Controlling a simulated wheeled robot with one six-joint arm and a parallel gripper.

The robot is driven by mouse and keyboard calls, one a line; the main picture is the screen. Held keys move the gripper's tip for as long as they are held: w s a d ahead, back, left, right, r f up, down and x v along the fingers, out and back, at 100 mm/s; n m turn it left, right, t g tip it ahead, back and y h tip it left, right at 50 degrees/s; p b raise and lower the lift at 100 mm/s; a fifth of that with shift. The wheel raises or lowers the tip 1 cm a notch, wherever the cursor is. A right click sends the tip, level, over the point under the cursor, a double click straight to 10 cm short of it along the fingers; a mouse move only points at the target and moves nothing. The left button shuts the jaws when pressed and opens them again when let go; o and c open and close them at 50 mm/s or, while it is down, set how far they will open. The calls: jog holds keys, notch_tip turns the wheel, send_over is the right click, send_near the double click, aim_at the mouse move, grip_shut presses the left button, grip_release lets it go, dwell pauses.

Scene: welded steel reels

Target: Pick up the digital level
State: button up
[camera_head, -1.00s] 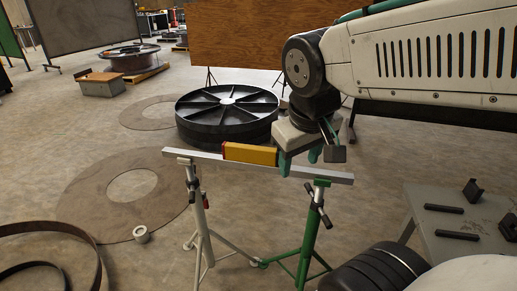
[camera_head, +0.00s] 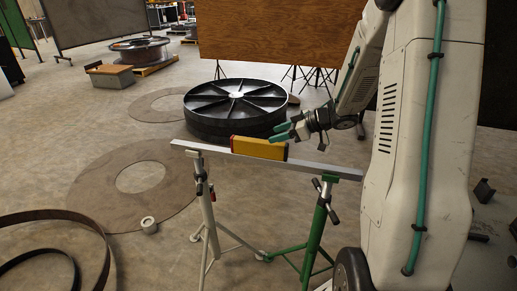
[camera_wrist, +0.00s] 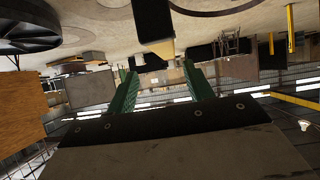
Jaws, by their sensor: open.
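The digital level (camera_head: 259,148) is a yellow bar with dark red ends. It lies on the grey metal beam (camera_head: 325,169), which rests on two stands. My gripper (camera_head: 278,133) has green fingers and is open and empty. In the head view it appears just above and beside the level's right half, its fingers pointing left. In the wrist view the green fingers of my gripper (camera_wrist: 157,88) are spread apart. A yellow and dark block, likely the level (camera_wrist: 155,22), shows at the top centre there, not between the fingers.
A white stand (camera_head: 206,205) and a green stand (camera_head: 317,225) hold up the beam. A black spoked reel (camera_head: 212,125) lies behind it. Flat steel rings (camera_head: 95,185) and a small pale roll (camera_head: 149,225) lie on the floor at left. A wooden panel (camera_head: 250,40) stands behind.

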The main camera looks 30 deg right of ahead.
aim_at(260, 140)
jog(key=shift+a+f, duration=0.2)
jog(key=shift+f, duration=0.05)
jog(key=x, duration=0.7)
jog(key=shift+s+a, duration=0.15)
jog(key=shift+a, duration=0.2)
grip_shut()
